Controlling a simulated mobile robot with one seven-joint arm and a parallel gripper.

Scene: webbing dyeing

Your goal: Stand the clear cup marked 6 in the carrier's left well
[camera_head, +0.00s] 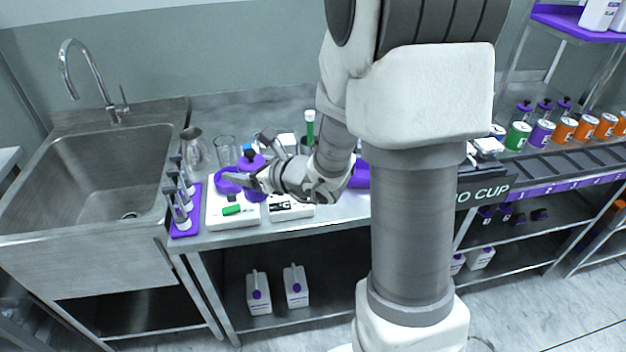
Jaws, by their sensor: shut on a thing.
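My gripper (245,178) reaches in from the right, low over the left part of the counter. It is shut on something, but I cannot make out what. A purple object (256,192) is right at its fingers, above a white device (230,216) with a green part. The gripper partly covers the purple object, and I cannot tell whether it is the carrier. A clear, cup-like vessel (225,151) stands behind and left of the gripper. I can read no 6 on it. I cannot pick out the carrier's left well.
A metal pitcher (194,148) and a purple rack (186,222) of metal pieces stand at the left, next to the sink (95,172). Coloured cans (541,134) line the right. My arm hides the middle counter.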

